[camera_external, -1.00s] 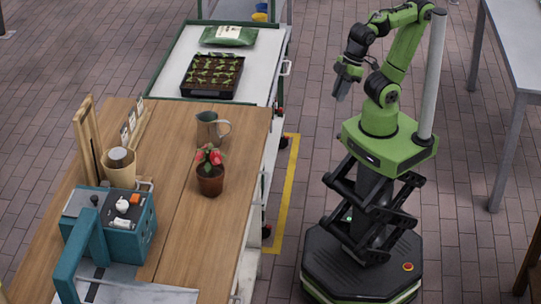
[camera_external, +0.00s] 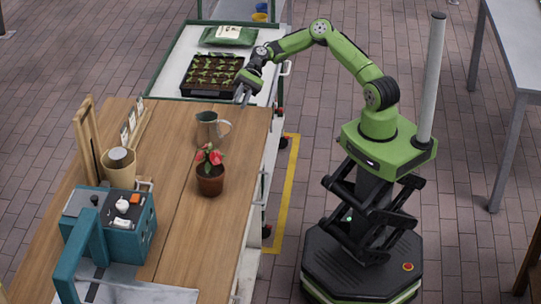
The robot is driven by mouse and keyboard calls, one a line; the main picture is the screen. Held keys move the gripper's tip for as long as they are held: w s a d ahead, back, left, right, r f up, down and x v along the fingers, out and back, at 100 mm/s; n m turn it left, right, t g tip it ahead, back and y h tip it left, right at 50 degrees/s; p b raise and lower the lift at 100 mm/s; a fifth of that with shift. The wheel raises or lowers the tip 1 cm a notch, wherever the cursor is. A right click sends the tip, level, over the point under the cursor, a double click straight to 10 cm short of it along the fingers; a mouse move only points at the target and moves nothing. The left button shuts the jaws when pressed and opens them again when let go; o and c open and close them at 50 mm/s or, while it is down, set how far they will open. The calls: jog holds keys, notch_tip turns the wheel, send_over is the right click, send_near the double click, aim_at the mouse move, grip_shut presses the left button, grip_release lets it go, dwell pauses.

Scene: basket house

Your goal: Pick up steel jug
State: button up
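The steel jug (camera_external: 207,130) stands upright on the wooden table (camera_external: 180,215), with its handle on the right side. It is grey and open at the top. My gripper (camera_external: 242,98) is above and to the right of the jug in the picture, near the table's far right corner, and does not touch the jug. It points downward. The fingers are small here and I cannot tell how far apart they are.
A potted plant with red flowers (camera_external: 210,180) stands close in front of the jug. A black seedling tray (camera_external: 212,75) and a green bag (camera_external: 229,36) lie on the cart behind. A teal toolbox (camera_external: 125,228) and a tan pot (camera_external: 119,172) stand at left.

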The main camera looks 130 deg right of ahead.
aim_at(214, 130)
jog(key=b+x, duration=0.1)
jog(key=x, duration=0.6)
jog(key=b+x, duration=0.2)
jog(key=x, duration=0.6)
jog(key=shift+a+f, duration=0.25)
jog(key=shift+a, duration=0.05)
jog(key=shift+s+r, duration=0.1)
jog(key=shift+s, duration=0.05)
jog(key=shift+c, duration=0.2)
grip_shut()
